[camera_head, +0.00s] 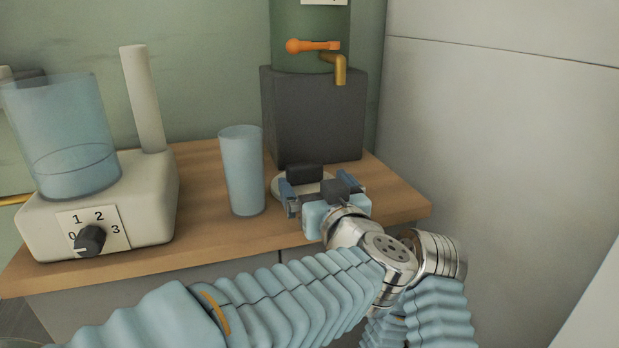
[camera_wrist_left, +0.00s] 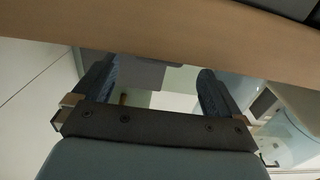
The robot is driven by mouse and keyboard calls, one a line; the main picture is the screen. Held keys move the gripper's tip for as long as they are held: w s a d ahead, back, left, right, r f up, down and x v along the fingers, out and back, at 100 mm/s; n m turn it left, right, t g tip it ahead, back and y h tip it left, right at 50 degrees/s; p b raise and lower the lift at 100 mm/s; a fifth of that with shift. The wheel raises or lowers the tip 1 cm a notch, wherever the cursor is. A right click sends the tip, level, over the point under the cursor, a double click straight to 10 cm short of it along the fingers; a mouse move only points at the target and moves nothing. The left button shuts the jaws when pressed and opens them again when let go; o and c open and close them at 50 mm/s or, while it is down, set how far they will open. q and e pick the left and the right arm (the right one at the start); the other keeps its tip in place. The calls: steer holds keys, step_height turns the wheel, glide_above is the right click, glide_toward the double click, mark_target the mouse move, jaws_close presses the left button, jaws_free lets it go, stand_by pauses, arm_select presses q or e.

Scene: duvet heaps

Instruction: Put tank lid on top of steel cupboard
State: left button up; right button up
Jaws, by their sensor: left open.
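What looks like the tank lid (camera_head: 286,184), a pale round disc with a dark block-shaped knob, lies on the wooden counter in front of the dark tank stand. My left gripper (camera_head: 318,188) is open at the disc's near right side and partly hides it. I cannot tell if they touch. The open fingers also show in the left wrist view (camera_wrist_left: 158,74), where I cannot make out the lid. A tall pale grey panel (camera_head: 490,130) on the right may be the steel cupboard; its top is out of view. My right gripper is not in view.
The green tank (camera_head: 310,25) with orange handle and brass tap stands on a dark block (camera_head: 312,120). A blue tumbler (camera_head: 242,170) stands left of the gripper. A blender-like appliance (camera_head: 150,205) fills the counter's left. The wooden counter (camera_head: 395,195) is bare at its right end.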

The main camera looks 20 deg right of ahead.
arm_select(q)
steer(key=s, duration=0.8)
